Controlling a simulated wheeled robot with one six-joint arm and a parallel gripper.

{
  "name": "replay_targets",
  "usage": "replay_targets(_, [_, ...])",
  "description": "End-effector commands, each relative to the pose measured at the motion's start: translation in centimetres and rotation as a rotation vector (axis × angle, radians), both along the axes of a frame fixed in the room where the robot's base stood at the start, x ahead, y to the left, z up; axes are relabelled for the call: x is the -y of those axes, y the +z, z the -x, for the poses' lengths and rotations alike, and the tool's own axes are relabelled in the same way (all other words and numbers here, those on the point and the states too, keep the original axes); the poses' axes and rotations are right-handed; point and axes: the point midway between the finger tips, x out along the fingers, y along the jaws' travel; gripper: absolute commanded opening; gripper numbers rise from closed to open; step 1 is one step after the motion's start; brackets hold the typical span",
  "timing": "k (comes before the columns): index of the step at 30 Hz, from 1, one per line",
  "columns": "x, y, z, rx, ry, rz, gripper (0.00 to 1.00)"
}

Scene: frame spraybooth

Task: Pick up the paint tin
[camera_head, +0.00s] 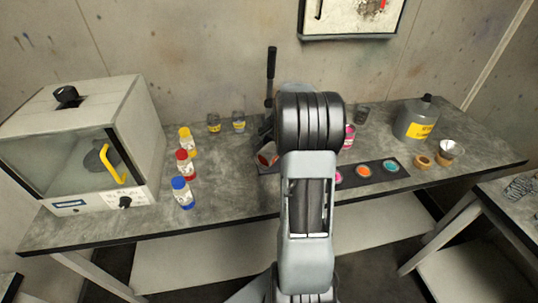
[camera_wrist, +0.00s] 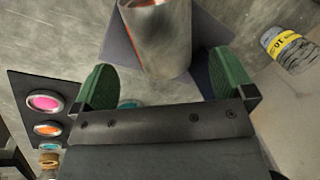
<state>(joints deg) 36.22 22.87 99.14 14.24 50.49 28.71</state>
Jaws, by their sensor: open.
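A silver metal tin (camera_wrist: 163,40), which looks like the paint tin, stands on a dark mat in the wrist view. Its top is cut by the upper picture edge, where some reddish colour shows. My gripper (camera_wrist: 165,88) has two green finger pads spread wide apart. The tin's lower end lies between and just beyond the pads, with no clear contact on either side. In the head view a red-topped tin (camera_head: 267,155) shows partly at the left of my arm; my arm hides most of that spot and my fingers.
A dark strip with coloured discs (camera_head: 376,170) lies right of my arm. A grey jug (camera_head: 414,120) stands behind at right. Capped bottles (camera_head: 185,164) and a white cabinet (camera_head: 80,140) stand left. Small jars (camera_head: 239,121) stand near the wall. Bench is free left of the mat.

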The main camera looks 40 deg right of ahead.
Motion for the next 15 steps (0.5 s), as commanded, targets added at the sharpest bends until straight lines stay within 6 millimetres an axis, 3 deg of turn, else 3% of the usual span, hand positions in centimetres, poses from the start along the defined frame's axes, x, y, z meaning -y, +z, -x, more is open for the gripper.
replay_targets(5, [-0.2,-0.8,-0.2,-0.001,0.001,-0.001,1.0])
replay_targets(15, [-0.7,-4.8,-1.2,-0.001,0.001,-0.001,1.0])
